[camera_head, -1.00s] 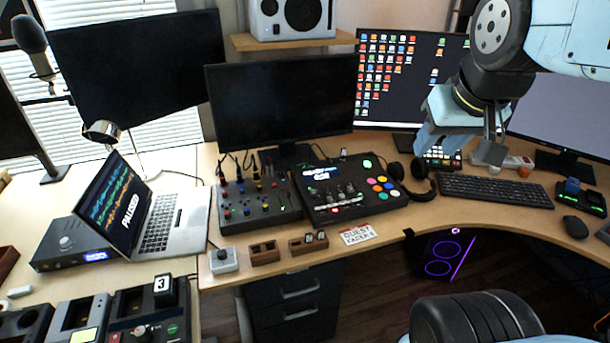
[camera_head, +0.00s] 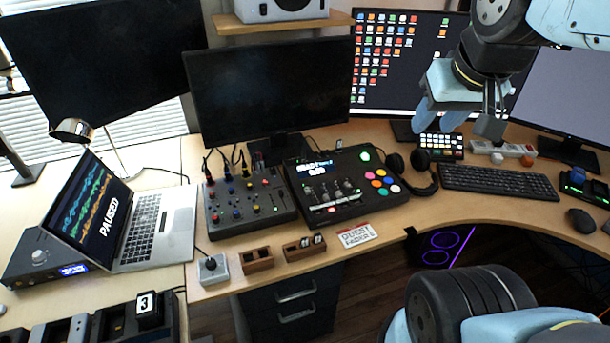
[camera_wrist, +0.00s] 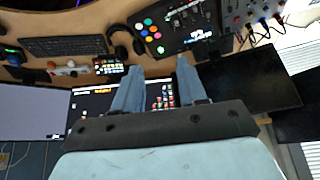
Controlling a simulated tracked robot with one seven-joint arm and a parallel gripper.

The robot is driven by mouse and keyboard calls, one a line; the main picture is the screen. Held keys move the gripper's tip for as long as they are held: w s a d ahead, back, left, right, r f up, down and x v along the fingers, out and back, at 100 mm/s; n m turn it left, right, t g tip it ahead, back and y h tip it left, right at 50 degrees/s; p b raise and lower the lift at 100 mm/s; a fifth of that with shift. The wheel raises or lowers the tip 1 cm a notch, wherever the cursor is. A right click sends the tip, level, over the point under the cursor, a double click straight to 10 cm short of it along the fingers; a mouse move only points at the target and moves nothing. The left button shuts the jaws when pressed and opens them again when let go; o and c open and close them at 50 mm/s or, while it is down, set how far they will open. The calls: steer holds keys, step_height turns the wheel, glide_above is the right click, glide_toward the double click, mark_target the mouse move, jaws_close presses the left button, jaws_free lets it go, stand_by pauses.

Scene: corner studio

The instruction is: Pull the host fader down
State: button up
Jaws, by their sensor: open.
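A black mixing console (camera_head: 345,205) with a lit screen, knobs, sliders and coloured round pads lies on the desk below the middle monitor; it also shows in the wrist view (camera_wrist: 172,42). Its sliders (camera_head: 336,190) are small, and I cannot tell which one is the host fader. A second mixer (camera_head: 245,228) with coloured knobs and cables stands to its left. My gripper (camera_head: 440,128) is open and empty, in the air to the right of the console and apart from it. In the wrist view both blue fingers (camera_wrist: 158,70) are spread, with a monitor behind them.
A card (camera_head: 357,235) with red lettering reading "FADERS" lies in front of the console. Headphones (camera_head: 421,178), a keyboard (camera_head: 498,182) and a small button pad (camera_head: 441,146) are to its right. An open laptop (camera_head: 160,225) stands left. Monitors line the back.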

steer(key=w, duration=0.1)
steer(key=n+g, duration=0.3)
steer(key=g, duration=0.3)
glide_above(307, 189)
step_height(307, 189, down, 23)
step_height(307, 189, down, 13)
steer(key=shift+r, duration=0.1)
jaws_close()
